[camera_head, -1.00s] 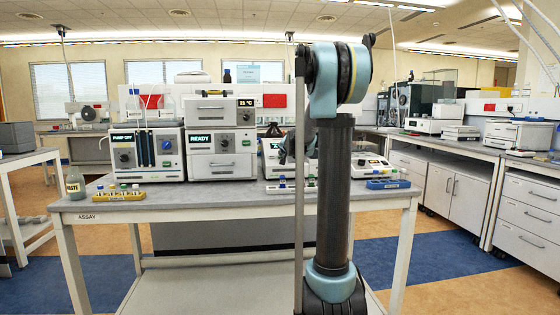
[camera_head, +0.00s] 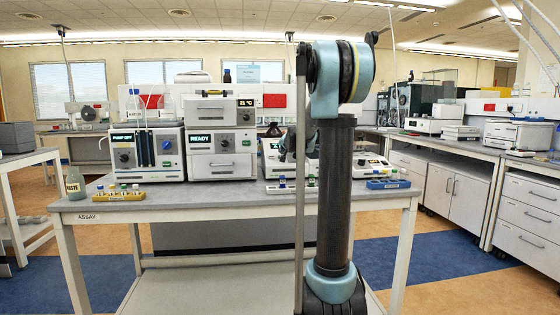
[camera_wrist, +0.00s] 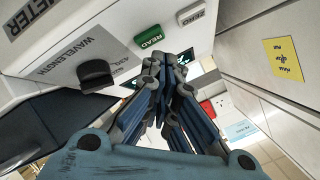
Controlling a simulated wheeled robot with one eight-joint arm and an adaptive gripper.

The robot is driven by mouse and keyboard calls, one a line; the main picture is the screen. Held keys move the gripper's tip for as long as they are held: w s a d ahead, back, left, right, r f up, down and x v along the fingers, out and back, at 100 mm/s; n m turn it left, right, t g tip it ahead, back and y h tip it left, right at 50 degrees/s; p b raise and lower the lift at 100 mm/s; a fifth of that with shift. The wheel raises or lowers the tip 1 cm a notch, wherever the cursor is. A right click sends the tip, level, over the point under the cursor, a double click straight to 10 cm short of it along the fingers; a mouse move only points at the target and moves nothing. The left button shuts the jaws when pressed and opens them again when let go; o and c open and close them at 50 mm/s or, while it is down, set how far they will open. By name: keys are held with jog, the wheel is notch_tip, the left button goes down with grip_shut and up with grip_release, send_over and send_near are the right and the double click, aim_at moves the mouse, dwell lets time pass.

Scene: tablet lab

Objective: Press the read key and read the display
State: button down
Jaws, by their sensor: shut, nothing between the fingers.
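The photometer-like instrument (camera_head: 272,169) stands on the bench, partly hidden behind my arm. In the wrist view its front fills the upper left, with a green READ key (camera_wrist: 149,37), a grey ZERO key (camera_wrist: 190,18) and a black wavelength knob (camera_wrist: 96,75). My gripper (camera_wrist: 166,60) is shut and empty. Its fingertips are close to the READ key, just below it in the picture; I cannot tell whether they touch it. The display (camera_wrist: 191,66) is mostly hidden behind the fingers, and its reading is not legible.
A yellow note (camera_wrist: 283,60) is on a pale surface at the right of the wrist view. On the bench, a READY unit (camera_head: 221,154) and a pump unit (camera_head: 145,152) stand to the left. A blue rack (camera_head: 388,184) lies at the right front.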

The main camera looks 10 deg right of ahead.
jog(key=shift+s+r, duration=0.35)
jog(key=shift+r, duration=0.4)
jog(key=shift+s+r, duration=0.35)
jog(key=shift+r, duration=0.45)
jog(key=shift+s+r, duration=0.35)
jog(key=shift+r, duration=0.4)
